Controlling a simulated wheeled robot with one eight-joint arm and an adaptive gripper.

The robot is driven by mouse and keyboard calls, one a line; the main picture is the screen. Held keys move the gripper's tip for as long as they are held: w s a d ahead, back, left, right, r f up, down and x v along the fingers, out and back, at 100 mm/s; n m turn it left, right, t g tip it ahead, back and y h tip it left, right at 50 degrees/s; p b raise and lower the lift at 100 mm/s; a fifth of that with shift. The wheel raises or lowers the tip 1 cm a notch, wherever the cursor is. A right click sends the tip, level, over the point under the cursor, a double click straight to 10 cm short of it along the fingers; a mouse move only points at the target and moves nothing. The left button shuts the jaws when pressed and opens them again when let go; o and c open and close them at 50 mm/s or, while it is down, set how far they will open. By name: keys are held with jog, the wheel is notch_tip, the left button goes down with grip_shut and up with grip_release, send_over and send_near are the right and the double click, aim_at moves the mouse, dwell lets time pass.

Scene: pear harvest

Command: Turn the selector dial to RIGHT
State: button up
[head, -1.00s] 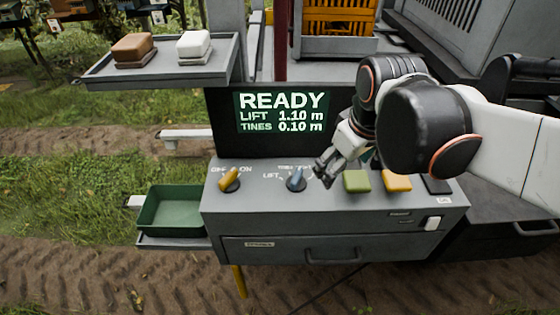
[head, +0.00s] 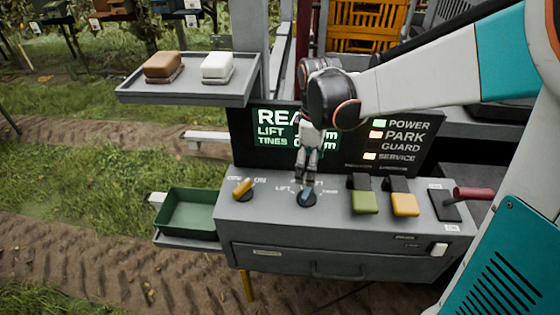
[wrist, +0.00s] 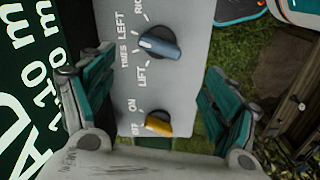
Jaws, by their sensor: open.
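The selector dial (head: 307,196) is a blue-grey knob on the sloped grey console. It also shows in the wrist view (wrist: 160,45), with LIFT, TINES LEFT and a cut-off label starting "RI" around it. Its pale end faces the TINES LEFT lettering. My gripper (head: 303,174) points down just above and behind the dial in the head view. In the wrist view my gripper (wrist: 158,65) has its two teal fingers wide apart, one on each side of the console strip. Nothing is between them in a grip; contact with the dial is not visible.
A yellow OFF/ON knob (head: 242,189) sits left of the dial. Green (head: 365,203) and yellow (head: 404,204) buttons and a red-handled lever (head: 472,194) are to the right. A display (head: 272,125) stands behind my gripper. A green tray (head: 190,211) is at left.

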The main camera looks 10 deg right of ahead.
aim_at(308, 190)
notch_tip(308, 190, down, 10)
jog(key=shift+f+b, duration=0.15)
jog(key=shift+b, duration=0.9)
jog(key=c, duration=1.1)
